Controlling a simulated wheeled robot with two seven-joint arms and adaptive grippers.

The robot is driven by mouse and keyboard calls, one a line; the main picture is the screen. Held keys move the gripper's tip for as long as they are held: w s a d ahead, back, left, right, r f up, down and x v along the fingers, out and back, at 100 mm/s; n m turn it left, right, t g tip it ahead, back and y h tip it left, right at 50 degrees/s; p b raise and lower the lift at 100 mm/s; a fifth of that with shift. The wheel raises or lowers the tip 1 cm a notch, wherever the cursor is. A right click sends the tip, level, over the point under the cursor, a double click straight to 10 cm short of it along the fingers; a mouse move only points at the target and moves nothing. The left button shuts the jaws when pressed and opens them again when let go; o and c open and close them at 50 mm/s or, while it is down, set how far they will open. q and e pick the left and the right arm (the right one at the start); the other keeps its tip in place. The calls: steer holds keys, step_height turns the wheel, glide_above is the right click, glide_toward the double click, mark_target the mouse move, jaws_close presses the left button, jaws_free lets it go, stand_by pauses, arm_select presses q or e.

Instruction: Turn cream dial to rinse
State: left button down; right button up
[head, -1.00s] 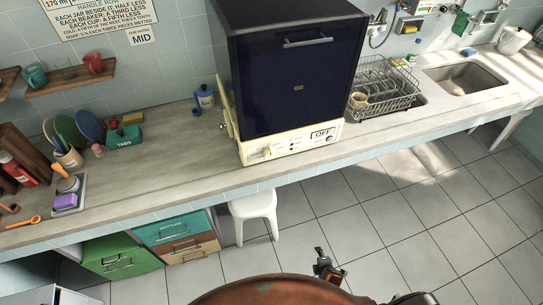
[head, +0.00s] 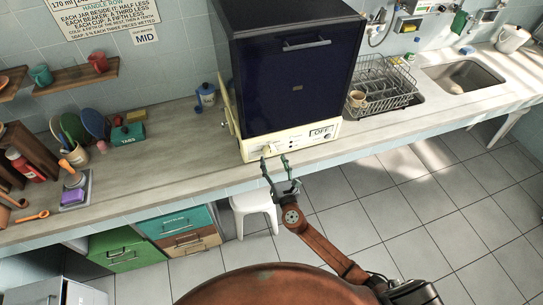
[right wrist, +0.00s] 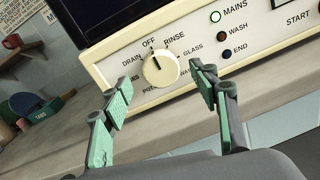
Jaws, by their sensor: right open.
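The cream dial (right wrist: 161,69) is on the cream control panel of a dark blue machine (head: 290,80). In the right wrist view its dark pointer mark faces up toward OFF, with RINSE printed to the right of OFF and DRAIN to the left. My right gripper (right wrist: 160,84) is open, with one green finger at the lower left of the dial and the other at its right. The fingers appear apart from the dial. In the head view my right gripper (head: 274,160) is just in front of the panel. My left gripper is not in view.
On the panel are a lit MAINS lamp (right wrist: 215,16) and the WASH and END lamps. A dish rack (head: 383,88) and sink (head: 462,76) are to the right. The counter (head: 170,150) left of the machine has clear room. A white stool (head: 254,205) stands below.

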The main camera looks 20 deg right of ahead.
mark_target(271, 153)
steer(key=shift+w, duration=1.5)
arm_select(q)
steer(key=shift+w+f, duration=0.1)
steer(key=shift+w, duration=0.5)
arm_select(e)
steer(key=shift+w, duration=0.15)
steer(key=c, duration=1.2)
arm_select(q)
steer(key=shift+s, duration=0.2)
arm_select(e)
steer(key=shift+o, duration=0.2)
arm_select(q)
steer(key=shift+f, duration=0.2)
arm_select(e)
steer(key=shift+f+m, duration=0.1)
steer(key=shift+m, duration=0.2)
